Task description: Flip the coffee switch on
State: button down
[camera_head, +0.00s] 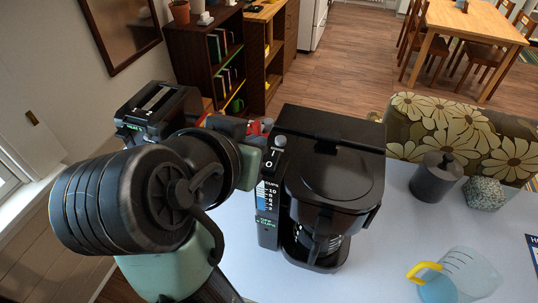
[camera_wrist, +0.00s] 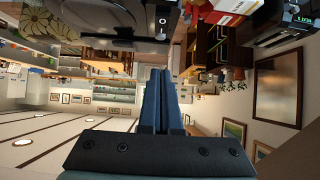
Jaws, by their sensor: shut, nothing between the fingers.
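The black coffee maker (camera_head: 345,180) stands on the pale counter, with its glass pot (camera_head: 318,243) in its base. Its switch (camera_head: 271,162), marked with a line and an O, is on the narrow left front panel, below a small grey knob (camera_head: 280,141). I cannot tell the switch's position. In the wrist view the coffee maker (camera_wrist: 95,25) is at the top left. My gripper (camera_wrist: 166,72) is shut and empty, its blue fingers pointing towards the panel's edge. In the head view my wrist is left of the panel and hides part of the hand.
A black toaster (camera_head: 160,108) stands behind my arm at the left. A grey canister (camera_head: 436,178), a textured stone-like object (camera_head: 484,194) and a measuring jug (camera_head: 470,272) stand right of the coffee maker.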

jog(key=p, duration=0.2)
send_over(269, 162)
jog(key=f, duration=0.4)
jog(key=shift+s+f, duration=0.15)
jog(key=shift+s, duration=0.2)
jog(key=shift+w+f, duration=0.2)
jog(key=shift+f, duration=1.05)
jog(key=shift+w+f, duration=0.15)
jog(key=shift+f, duration=0.65)
jog(key=shift+r+p, duration=0.15)
jog(key=shift+p, duration=0.3)
